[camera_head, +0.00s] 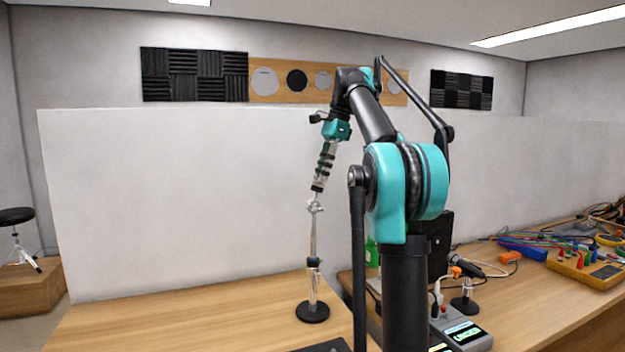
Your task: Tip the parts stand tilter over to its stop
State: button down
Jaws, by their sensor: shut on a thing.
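The parts stand tilter stands on the left desk in the head view, with a round black base (313,312). A thin clear-grey post rises from the base to a dark joint (314,263). Above the joint, a slim silvery upper part (313,238) stands close to upright. My gripper (315,208) comes down from above and is shut on the upper part near its top. The fingers are small and pale here, so the exact contact is hard to make out.
A second small stand (464,306) with a tilted dark head is on the right desk, near a grey device with a lit display (466,335). A yellow instrument (588,269) and cables lie farther right.

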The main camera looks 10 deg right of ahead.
jog(key=shift+w+d+f+g+y, duration=0.15)
jog(key=shift+d+f+y, duration=0.2)
jog(key=shift+d+y, duration=0.4)
jog(key=shift+w+d+f+g+y, duration=0.15)
jog(key=shift+d+f+y, duration=0.15)
jog(key=shift+d+y, duration=0.4)
jog(key=shift+a, duration=0.1)
jog(key=shift+w+d+f+g+y, duration=0.1)
jog(key=shift+d+f+g+y, duration=0.1)
jog(key=shift+d+f+y, duration=0.55)
jog(key=shift+w+d+f+g+y, duration=0.1)
jog(key=shift+d+f+g+y, duration=0.2)
jog(key=shift+y, duration=0.8)
jog(key=shift+d, duration=0.1)
